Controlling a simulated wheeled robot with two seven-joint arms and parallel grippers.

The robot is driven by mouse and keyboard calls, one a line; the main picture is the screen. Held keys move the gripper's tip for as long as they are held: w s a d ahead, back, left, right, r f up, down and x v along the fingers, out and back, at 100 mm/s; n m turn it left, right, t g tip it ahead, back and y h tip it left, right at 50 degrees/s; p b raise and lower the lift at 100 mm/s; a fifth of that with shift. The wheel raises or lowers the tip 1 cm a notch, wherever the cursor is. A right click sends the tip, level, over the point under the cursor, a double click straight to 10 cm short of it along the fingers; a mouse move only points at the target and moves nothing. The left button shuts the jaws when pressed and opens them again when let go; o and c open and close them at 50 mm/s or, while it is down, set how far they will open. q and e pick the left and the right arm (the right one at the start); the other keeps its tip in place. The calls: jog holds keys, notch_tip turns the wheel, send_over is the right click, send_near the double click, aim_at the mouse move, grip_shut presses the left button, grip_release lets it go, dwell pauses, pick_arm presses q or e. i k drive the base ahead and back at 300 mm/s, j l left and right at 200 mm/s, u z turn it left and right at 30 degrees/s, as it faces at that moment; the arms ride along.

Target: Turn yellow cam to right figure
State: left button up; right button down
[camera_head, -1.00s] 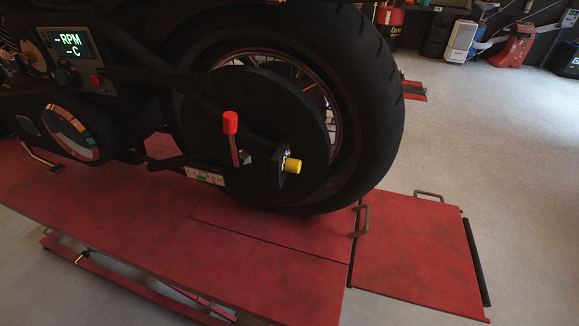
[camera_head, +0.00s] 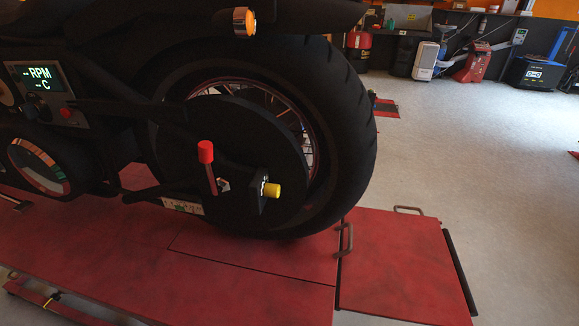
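The yellow cam (camera_head: 271,190) is a small yellow cylinder on a dark block (camera_head: 258,193) at the rear wheel's hub, near the middle of the head view. Small pale marks show on the block beside it, too small to read. A red-capped lever (camera_head: 206,152) stands upright, slightly tilted, to the left of the cam. Neither of my grippers is in view.
The motorcycle's rear tyre (camera_head: 345,140) stands on the red lift platform (camera_head: 230,285). A red ramp plate (camera_head: 400,265) with metal handles extends to the right. Grey floor (camera_head: 480,150) is open at the right. Workshop machines (camera_head: 478,62) line the back.

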aim_at(270, 190)
jog(key=k+u, duration=0.25)
jog(key=k, duration=0.15)
jog(key=k+j+u, duration=0.55)
jog(key=k, duration=0.25)
jog(key=l+u, duration=0.15)
jog(key=l, duration=0.55)
jog(key=l+u, duration=0.15)
jog(key=l, duration=0.55)
jog(key=l+u, duration=0.1)
jog(key=l, duration=0.6)
jog(key=l+u, duration=0.15)
jog(key=l, duration=0.55)
jog(key=k+l+u, duration=0.15)
jog(key=l, duration=0.5)
jog(key=i+l, duration=0.15)
jog(key=l, duration=0.2)
jog(key=i+l, duration=0.1)
jog(key=l, duration=0.3)
jog(key=i+l, duration=0.15)
jog(key=l, duration=0.2)
